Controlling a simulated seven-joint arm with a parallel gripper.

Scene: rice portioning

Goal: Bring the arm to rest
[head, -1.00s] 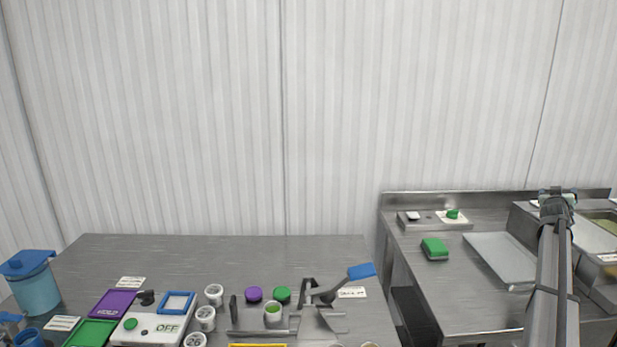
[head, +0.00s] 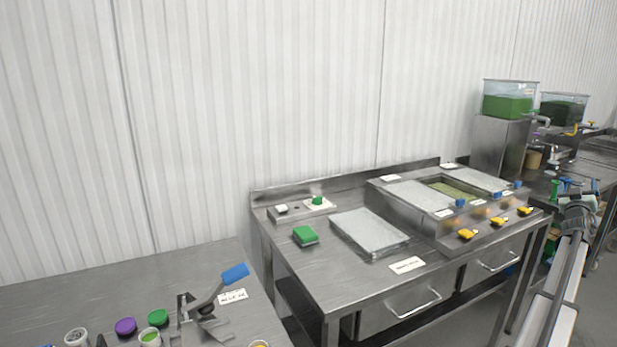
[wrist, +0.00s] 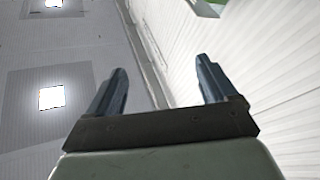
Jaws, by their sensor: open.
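My gripper (wrist: 160,88) is open and empty in the wrist view, its two dark fingers apart. Behind it there are only the ceiling with lit panels and the white ribbed wall. In the head view my arm rises from the lower right, and its upper end (head: 577,212) is in front of the right part of the steel counter. The fingers are too small to make out there. The arm seems to touch nothing, though its far side is hidden.
A steel counter (head: 300,262) holds a green sponge (head: 305,236), a flat tray (head: 370,232) and a unit with yellow knobs (head: 467,234). Containers with green contents (head: 508,104) stand behind at right. A second table (head: 120,290) at lower left holds purple and green lids and a blue-handled tool (head: 235,274).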

